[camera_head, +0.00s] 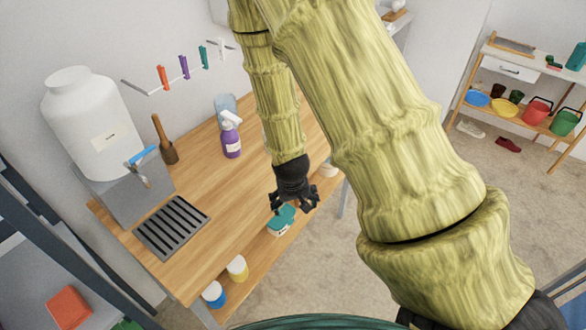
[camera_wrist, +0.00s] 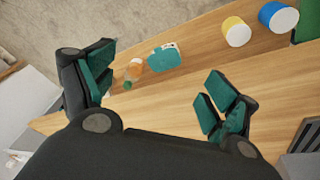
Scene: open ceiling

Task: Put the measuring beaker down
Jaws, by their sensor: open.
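My gripper (camera_head: 294,206) is open above the front edge of the wooden counter, pointing down. In the wrist view its two fingers (camera_wrist: 158,88) are spread wide with nothing held between them. I cannot surely identify the measuring beaker. A pale blue translucent vessel (camera_head: 225,104) stands on the counter behind the spray bottle, but its type is unclear. A small greenish item (camera_wrist: 127,84) shows beside the left finger in the wrist view, too small to name. My arm hides part of the counter in the head view.
The counter's middle is clear.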

